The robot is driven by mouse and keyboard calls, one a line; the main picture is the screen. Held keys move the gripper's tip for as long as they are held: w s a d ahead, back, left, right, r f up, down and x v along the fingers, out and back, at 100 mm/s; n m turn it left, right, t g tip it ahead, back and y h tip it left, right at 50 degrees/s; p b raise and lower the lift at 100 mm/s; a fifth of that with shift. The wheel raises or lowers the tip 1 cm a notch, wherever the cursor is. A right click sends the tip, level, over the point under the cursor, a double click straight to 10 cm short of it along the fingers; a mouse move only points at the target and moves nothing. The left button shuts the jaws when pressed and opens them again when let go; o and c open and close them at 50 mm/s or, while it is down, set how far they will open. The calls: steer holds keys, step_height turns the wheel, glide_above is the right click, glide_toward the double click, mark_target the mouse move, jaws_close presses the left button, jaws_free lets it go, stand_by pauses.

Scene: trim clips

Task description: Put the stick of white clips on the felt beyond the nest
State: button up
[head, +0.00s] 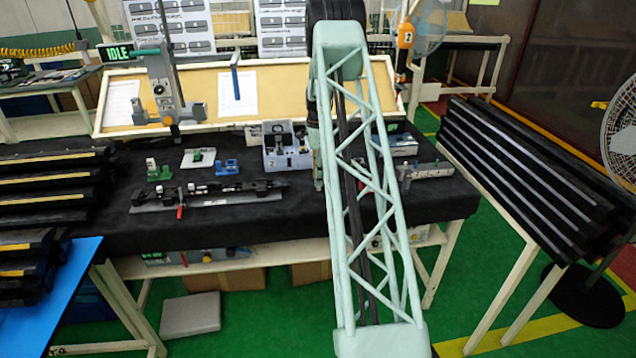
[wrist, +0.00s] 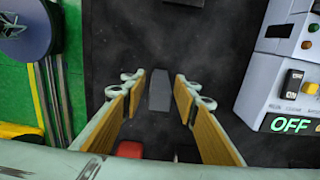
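My gripper (wrist: 158,85) is open in the wrist view, its two tan-padded fingers apart over dark felt. A small grey flat piece (wrist: 160,90) shows in the gap between the fingertips; I cannot tell whether it lies on the felt. In the head view my gripper (head: 318,183) points down over the felt (head: 300,210), partly hidden by my arm. I cannot pick out the stick of white clips with certainty. A long grey rail fixture with black blocks and a red handle (head: 205,196) lies left of my gripper; I cannot tell whether it is the nest.
A grey-white strip-shaped unit (head: 428,171) lies right of my arm. A grey open box (head: 287,153) stands behind my gripper. Small green and blue fixtures (head: 227,167) stand at the left. In the wrist view a box with an OFF display (wrist: 292,75) is at the right.

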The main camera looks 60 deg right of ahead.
step_height(320, 180, up, 8)
steer(key=shift+r, duration=0.25)
stand_by(0.5)
stand_by(0.5)
